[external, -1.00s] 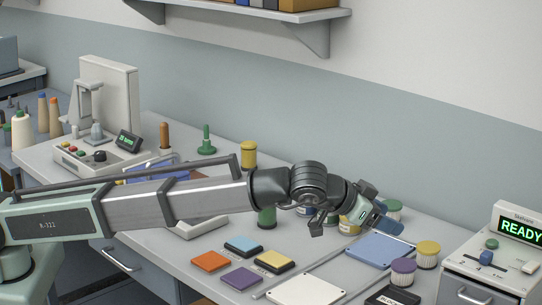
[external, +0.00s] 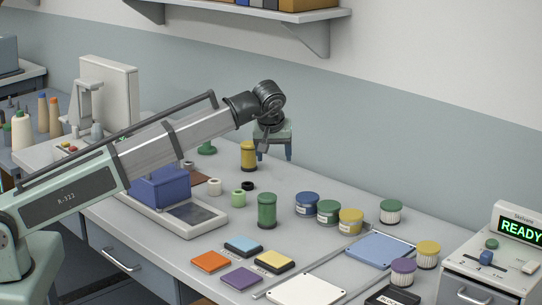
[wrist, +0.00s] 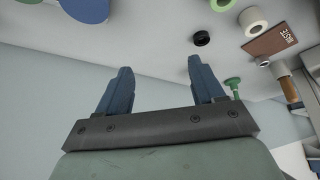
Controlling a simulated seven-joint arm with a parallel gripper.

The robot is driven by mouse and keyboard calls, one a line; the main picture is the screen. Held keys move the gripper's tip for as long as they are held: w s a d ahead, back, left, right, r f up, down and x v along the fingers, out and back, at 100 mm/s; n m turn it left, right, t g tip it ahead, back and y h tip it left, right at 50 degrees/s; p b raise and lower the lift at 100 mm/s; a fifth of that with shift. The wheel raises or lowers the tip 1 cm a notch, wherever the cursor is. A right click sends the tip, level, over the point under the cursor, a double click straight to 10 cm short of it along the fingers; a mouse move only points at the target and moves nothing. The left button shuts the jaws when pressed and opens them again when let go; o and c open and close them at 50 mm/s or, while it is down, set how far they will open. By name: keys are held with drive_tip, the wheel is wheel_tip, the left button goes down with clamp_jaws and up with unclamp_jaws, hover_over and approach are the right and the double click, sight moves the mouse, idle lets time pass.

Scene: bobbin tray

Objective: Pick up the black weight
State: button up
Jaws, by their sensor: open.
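A small black ring-shaped piece, which looks like the black weight (external: 248,186), lies on the bench beside a light green ring (external: 238,198). In the wrist view the black weight (wrist: 202,38) lies beyond the tip of the right finger, apart from it. My gripper (external: 274,156) is raised above the back of the bench, right of the yellow spool in the external view. It is open, with nothing between its blue fingers in the wrist view (wrist: 160,66).
A yellow spool (external: 249,156) and a green spool (external: 267,210) stand near the black piece. A white ring (external: 214,187) and blue box (external: 160,188) are to its left. Several lidded jars (external: 307,204) stand to the right. A brown mat (wrist: 269,41) shows in the wrist view.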

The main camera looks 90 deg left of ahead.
drive_tip(key=s+a+n+g+h, duration=0.1)
drive_tip(key=s+a+n+g, duration=0.15)
drive_tip(key=s+a, duration=0.4)
hover_over(248, 189)
drive_tip(key=d, duration=0.1)
drive_tip(key=shift+t, duration=0.45)
drive_tip(key=f, duration=0.8)
drive_tip(key=shift+s+d, duration=0.2)
drive_tip(key=shift+w+a+x, duration=0.1)
drive_tip(key=shift+w+x, duration=0.05)
drive_tip(key=shift+x, duration=1.2)
drive_tip(key=shift+w+a+x, duration=0.1)
drive_tip(key=shift+w+x, duration=0.1)
drive_tip(key=shift+x, duration=1.15)
drive_tip(key=shift+r, duration=0.1)
drive_tip(key=c, duration=1.2)
drive_tip(key=shift+o, duration=0.2)
drive_tip(key=shift+r, duration=0.1)
